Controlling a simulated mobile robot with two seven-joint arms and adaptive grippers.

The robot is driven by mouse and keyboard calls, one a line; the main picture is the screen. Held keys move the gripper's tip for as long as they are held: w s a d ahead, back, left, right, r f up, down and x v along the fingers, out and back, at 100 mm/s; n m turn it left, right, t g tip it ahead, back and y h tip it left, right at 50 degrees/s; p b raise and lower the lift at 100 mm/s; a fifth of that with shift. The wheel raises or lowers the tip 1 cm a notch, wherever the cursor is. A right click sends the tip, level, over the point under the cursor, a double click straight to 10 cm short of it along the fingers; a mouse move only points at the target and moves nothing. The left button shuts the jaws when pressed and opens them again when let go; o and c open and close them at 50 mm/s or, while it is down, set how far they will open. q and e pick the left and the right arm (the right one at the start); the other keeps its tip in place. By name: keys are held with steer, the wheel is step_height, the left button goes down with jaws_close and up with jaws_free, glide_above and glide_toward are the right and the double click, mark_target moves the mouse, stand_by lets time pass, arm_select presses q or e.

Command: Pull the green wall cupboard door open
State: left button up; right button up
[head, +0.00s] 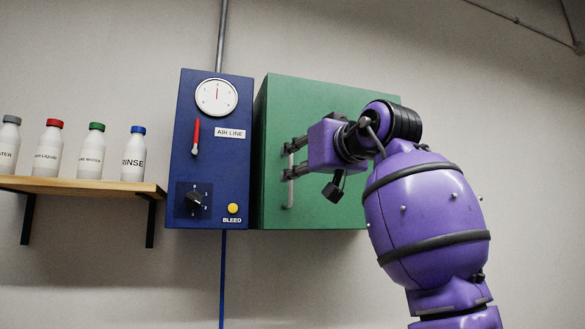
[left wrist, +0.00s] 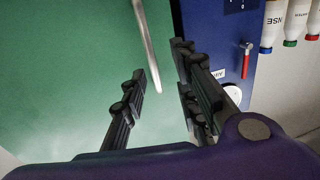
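The green wall cupboard (head: 330,105) hangs on the wall, and its door looks shut, with no gap visible. A slim grey vertical bar handle (head: 290,192) stands on the door's left part; it also shows in the left wrist view (left wrist: 147,45). My left gripper (head: 291,160) is at the handle, with its dark fingers reaching toward the door. In the left wrist view my left gripper (left wrist: 160,85) is open, one finger on each side of the handle's line, with visible gaps. Contact cannot be told. My purple left arm hides the cupboard's right part. My right gripper is out of view.
A blue air line panel (head: 214,150) with a gauge, red lever and black knob is mounted close to the cupboard's left side. A wooden shelf (head: 80,186) with several white bottles (head: 133,153) is further left. The wall below the cupboard is clear.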

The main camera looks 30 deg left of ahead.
mark_target(291, 203)
arm_select(q)
steer(key=w+a, duration=0.3)
steer(key=a, duration=0.1)
steer(key=shift+w+f, duration=0.15)
steer(key=shift+w, duration=0.15)
steer(key=shift+a, duration=0.15)
steer(key=shift+s, duration=0.15)
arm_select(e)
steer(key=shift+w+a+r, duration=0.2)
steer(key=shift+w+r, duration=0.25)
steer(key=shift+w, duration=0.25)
arm_select(q)
steer(key=c, duration=0.5)
jaws_close()
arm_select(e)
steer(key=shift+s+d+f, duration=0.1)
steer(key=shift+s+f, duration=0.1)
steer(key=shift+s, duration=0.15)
